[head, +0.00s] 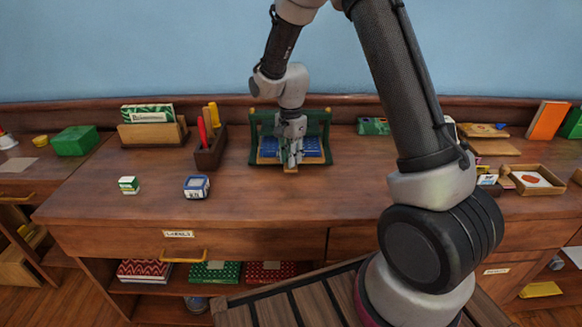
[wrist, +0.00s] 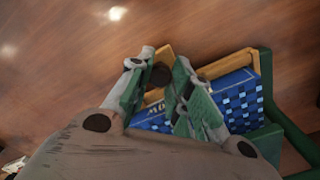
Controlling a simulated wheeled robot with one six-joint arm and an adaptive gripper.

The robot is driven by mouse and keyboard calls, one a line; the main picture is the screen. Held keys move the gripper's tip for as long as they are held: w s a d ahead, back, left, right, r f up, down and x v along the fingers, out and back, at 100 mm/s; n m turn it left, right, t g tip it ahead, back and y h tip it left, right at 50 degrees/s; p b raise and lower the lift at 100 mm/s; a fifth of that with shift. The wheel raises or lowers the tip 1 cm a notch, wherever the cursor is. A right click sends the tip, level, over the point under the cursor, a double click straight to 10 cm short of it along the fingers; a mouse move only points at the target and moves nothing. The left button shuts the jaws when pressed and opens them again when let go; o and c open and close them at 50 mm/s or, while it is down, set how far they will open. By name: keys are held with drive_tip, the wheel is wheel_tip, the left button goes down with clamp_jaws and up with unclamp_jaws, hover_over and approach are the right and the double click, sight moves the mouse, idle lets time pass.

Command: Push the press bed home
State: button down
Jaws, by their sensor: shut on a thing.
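The green press (head: 256,124) stands at the back middle of the desk, its frame also at the right of the wrist view (wrist: 272,90). Its yellow wooden bed (wrist: 228,65) carries a blue checkered item (wrist: 236,92), which also shows in the head view (head: 312,147). My gripper (head: 291,164) reaches down in front of the press. In the wrist view its fingers (wrist: 163,68) are closed around the wooden handle (wrist: 164,53) at the bed's front, with a dark round part between them. The fingers hide part of the bed and the item.
A pen holder (head: 210,150) and a card rack (head: 150,134) stand left of the press. Two small boxes, one green and white (head: 128,185), one blue and white (head: 196,187), sit nearer the front. A tray (head: 537,181) lies at right. The desk before the press is clear.

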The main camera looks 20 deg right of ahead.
drive_tip(key=shift+w+d, duration=0.25)
drive_tip(key=shift+w, duration=0.5)
drive_tip(key=shift+w+d, duration=0.25)
drive_tip(key=shift+w, duration=0.5)
drive_tip(key=shift+w+d, duration=0.25)
drive_tip(key=shift+w, duration=0.5)
drive_tip(key=shift+r, duration=0.1)
drive_tip(key=c, duration=1.3)
unclamp_jaws()
drive_tip(key=shift+w, duration=0.15)
drive_tip(key=shift+o, duration=0.2)
wheel_tip(320, 180, up, 12)
